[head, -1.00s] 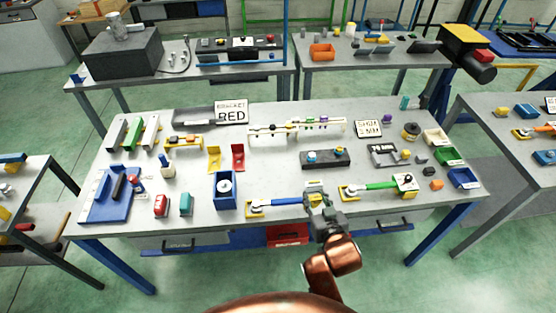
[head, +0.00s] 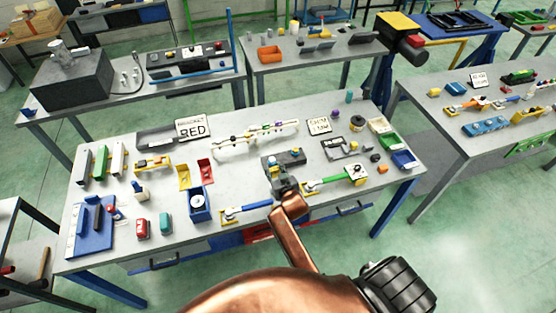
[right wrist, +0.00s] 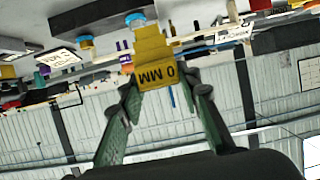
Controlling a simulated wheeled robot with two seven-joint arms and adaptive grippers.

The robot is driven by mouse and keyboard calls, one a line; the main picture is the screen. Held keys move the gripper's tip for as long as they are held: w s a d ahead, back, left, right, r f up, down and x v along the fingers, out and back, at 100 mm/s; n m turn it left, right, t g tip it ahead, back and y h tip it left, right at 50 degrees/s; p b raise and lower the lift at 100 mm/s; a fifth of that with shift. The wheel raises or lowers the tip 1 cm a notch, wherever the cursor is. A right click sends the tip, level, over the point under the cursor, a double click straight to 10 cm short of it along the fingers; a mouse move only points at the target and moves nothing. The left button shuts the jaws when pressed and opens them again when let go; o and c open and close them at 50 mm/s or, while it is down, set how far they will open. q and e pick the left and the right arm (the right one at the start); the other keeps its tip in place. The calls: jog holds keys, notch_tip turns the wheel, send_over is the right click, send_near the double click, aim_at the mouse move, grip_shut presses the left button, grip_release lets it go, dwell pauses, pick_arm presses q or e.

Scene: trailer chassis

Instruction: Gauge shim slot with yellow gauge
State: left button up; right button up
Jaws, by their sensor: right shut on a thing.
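The yellow gauge (right wrist: 155,72), printed with what reads as "0 MM", sits between the fingertips of my right gripper (right wrist: 160,88), which is shut on it. In the head view my right gripper (head: 284,182) is at the near side of a dark block (head: 290,157) with blue-topped knobs, and covers part of it. The gauge is hard to make out there. In the right wrist view the dark block (right wrist: 103,17) is beyond the gauge. I cannot tell which opening is the shim slot, or whether the gauge touches the block. My left gripper is not in view.
A blue-handled tool (head: 250,208) and a green-handled tool (head: 328,182) lie on either side of my right gripper. Behind are a white rail (head: 255,140) and a small sign (head: 319,126). A grey frame (head: 345,147) stands to the right. Bare tabletop shows left of the block.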

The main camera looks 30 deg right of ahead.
jog(key=shift+d, duration=0.55)
jog(key=shift+w+d+f+p, duration=0.1)
jog(key=shift+d+f+p, duration=0.15)
jog(key=shift+p, duration=0.35)
pick_arm(q)
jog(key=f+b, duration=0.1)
jog(key=b, duration=0.2)
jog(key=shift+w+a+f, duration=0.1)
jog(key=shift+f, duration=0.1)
pick_arm(e)
notch_tip(320, 180, down, 6)
jog(key=shift+r, duration=0.15)
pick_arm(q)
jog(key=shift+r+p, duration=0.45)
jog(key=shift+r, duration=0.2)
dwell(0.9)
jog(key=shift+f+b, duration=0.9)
pick_arm(e)
jog(key=shift+f, duration=1.5)
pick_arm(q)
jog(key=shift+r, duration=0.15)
pick_arm(e)
jog(key=shift+r, duration=0.15)
dwell(0.4)
